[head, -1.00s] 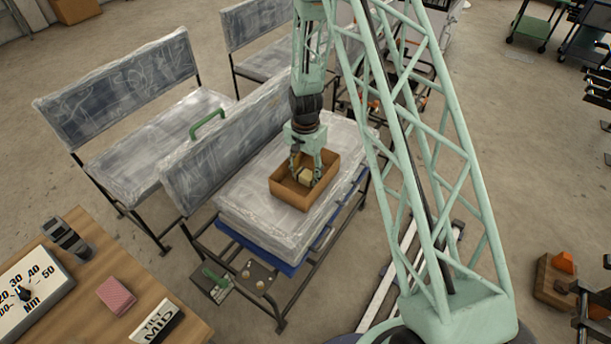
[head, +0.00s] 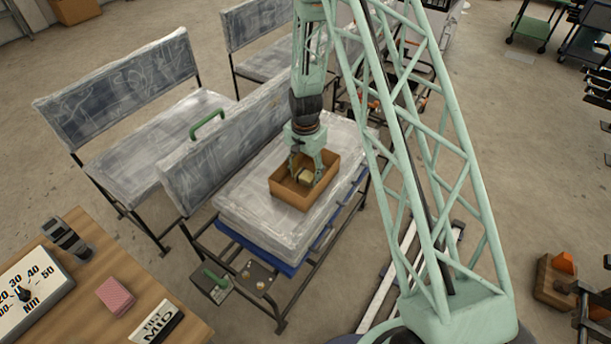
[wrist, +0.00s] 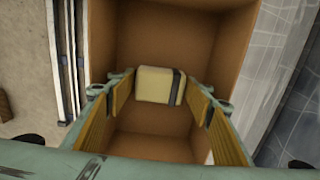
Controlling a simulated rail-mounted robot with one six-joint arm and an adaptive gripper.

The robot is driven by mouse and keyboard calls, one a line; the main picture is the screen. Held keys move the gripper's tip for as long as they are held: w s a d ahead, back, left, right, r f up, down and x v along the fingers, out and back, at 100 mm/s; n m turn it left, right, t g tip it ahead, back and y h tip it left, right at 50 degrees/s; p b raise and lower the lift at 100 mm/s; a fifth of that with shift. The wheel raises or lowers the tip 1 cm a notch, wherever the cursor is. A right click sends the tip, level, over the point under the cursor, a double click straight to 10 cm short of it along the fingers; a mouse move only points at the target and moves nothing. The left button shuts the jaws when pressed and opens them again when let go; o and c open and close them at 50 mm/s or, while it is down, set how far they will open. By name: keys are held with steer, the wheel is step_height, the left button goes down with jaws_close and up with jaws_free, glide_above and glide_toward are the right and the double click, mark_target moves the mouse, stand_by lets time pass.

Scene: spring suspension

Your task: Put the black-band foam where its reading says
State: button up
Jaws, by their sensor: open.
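A cream foam block with a black band (wrist: 158,85) is in a brown open box (head: 291,195). In the wrist view the band is near the block's right end. The box sits on the plastic-wrapped seat of a bench (head: 240,212). My gripper (head: 307,170) reaches down into the box. It is open, with its yellow-padded fingers on either side of the foam and a visible gap on each side in the wrist view. A white dial gauge (head: 40,285) marked Nm is on the wooden table at lower left; its needle reading is too small to tell.
Another wrapped bench (head: 150,130) is at left.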

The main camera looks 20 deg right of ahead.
mark_target(305, 174)
steer(key=shift+r, duration=0.15)
step_height(305, 174, up, 12)
steer(key=p, duration=0.2)
stand_by(0.5)
stand_by(0.8)
